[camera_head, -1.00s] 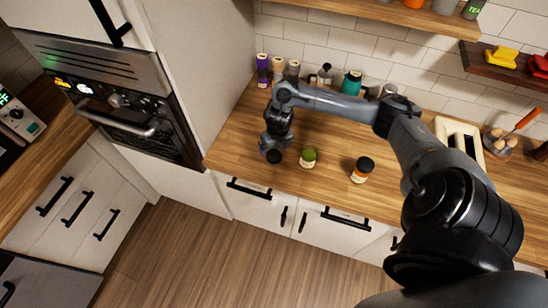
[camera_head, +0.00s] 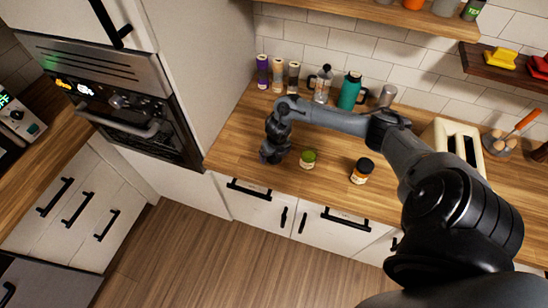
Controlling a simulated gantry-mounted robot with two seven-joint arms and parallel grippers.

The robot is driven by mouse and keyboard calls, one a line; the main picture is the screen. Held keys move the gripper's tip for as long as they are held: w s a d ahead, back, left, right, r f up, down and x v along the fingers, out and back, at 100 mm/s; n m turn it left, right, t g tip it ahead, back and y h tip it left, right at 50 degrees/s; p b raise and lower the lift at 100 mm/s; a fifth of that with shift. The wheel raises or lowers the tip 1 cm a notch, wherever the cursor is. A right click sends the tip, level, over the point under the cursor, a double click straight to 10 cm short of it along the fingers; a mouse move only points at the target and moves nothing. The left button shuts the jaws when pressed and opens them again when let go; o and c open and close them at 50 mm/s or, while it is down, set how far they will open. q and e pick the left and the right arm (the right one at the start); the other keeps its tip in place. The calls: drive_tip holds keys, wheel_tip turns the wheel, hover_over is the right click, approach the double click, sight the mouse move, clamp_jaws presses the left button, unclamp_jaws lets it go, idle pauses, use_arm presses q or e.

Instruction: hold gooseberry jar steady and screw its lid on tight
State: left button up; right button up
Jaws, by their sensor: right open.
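A small jar with a green top (camera_head: 308,158) and a pale label, likely the gooseberry jar, stands upright on the wooden counter. Whether the green is a lid or the contents is too small to tell. My right gripper (camera_head: 270,157) is low over the counter, just left of this jar and apart from it, pointing down with its jaws open. The dark round lid seen there earlier cannot be made out from the dark gripper now. My left gripper is out of view.
A jar with a black lid and orange label (camera_head: 361,171) stands to the right. Behind my arm are a glass press (camera_head: 322,85), a teal bottle (camera_head: 349,91) and a metal cup (camera_head: 387,95). A cream toaster (camera_head: 447,137) stands right. The counter's front edge is close.

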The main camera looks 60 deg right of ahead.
drive_tip(key=shift+f, duration=0.3)
drive_tip(key=c, duration=1.1)
drive_tip(key=shift+r, duration=0.15)
